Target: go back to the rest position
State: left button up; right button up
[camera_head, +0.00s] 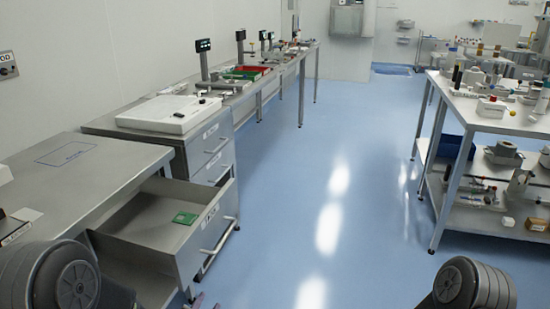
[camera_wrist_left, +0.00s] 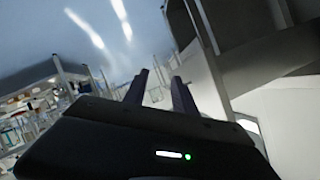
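My left gripper (camera_wrist_left: 160,78) shows in the left wrist view with its two dark fingers apart and nothing between them. In the head view only its fingertips (camera_head: 207,301) show at the bottom edge, beside the front of an open drawer (camera_head: 160,274). A green item (camera_head: 184,218) lies inside that drawer. My left arm fills the lower left corner of the head view. My right arm shows at the lower right, and its gripper is out of view.
A grey workbench (camera_head: 75,172) stands over the open drawer. Beyond it is a drawer cabinet with a white tray (camera_head: 168,114) on top. A loaded shelf table (camera_head: 465,112) stands at the right. The blue floor (camera_head: 300,190) between them is clear.

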pick_arm(q)
jog(key=s+d+f+n+g+h+p, duration=0.2)
jog(key=s+d+f+n+g, duration=0.35)
jog(key=s+f, duration=0.45)
jog(key=s+d+f+n+g+h+p, duration=0.1)
jog(key=s+d+f+n+g+p, duration=0.1)
jog(key=s, duration=0.5)
jog(key=s+d+f+n+g+h+p, duration=0.1)
jog(key=s+f+g, duration=0.3)
jog(key=s, duration=0.4)
jog(key=shift+d+f+n+g+p, duration=0.4)
jog(key=shift+d+n+g+p, duration=0.1)
jog(key=shift+g+p, duration=0.2)
